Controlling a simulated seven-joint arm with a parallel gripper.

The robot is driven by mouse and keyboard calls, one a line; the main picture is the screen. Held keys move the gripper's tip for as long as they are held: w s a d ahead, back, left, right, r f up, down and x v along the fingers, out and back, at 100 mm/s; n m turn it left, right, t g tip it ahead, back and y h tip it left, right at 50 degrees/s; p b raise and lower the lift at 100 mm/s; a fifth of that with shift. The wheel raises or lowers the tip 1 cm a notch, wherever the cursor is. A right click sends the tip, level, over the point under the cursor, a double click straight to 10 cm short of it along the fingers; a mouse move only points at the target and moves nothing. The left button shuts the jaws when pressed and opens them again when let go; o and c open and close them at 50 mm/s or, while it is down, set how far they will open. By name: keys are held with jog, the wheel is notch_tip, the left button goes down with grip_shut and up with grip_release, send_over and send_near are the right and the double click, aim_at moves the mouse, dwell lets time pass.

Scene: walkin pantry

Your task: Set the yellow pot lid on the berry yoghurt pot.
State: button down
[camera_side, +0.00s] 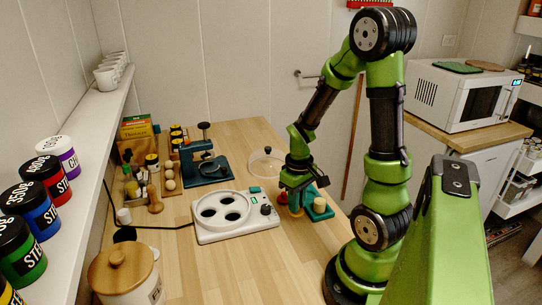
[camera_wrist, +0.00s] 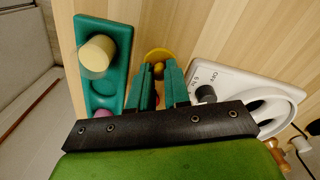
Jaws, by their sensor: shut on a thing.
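My gripper (camera_side: 297,192) points down beside the white appliance. In the wrist view my gripper (camera_wrist: 158,72) is shut on the yellow pot lid (camera_wrist: 157,54), whose rim and small knob show between the teal fingertips. In the side view the yellow lid (camera_side: 296,212) shows low under the fingers; whether it touches anything below cannot be told. Left of the fingers in the wrist view is a teal tray (camera_wrist: 88,25) holding a cream-topped piece (camera_wrist: 97,54) and, partly hidden by my gripper, a pink piece (camera_wrist: 103,113). I cannot tell for certain which is the berry yoghurt pot.
The white appliance (camera_side: 215,236) with three dark round wells and a knob stands left of my gripper. A clear dome (camera_side: 266,165) is behind. A lidded canister (camera_side: 124,270) stands front left. Bare wood lies in front of the appliance.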

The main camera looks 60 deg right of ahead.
notch_tip(320, 180, up, 6)
jog(key=shift+r, duration=0.2)
jog(key=shift+s+d+r, duration=0.1)
jog(key=shift+d+r, duration=0.05)
jog(key=shift+d, duration=0.1)
jog(key=w+d+r, duration=0.1)
jog(key=w+d, duration=0.1)
jog(key=d, duration=0.6)
jog(key=w+d+r, duration=0.2)
jog(key=w+d, duration=0.1)
jog(key=d, duration=0.4)
jog(key=shift+w+f, duration=0.1)
jog(key=shift+f, duration=2.9)
jog(key=shift+f, duration=0.45)
jog(key=c, duration=0.5)
grip_release()
jog(key=shift+d+r, duration=0.1)
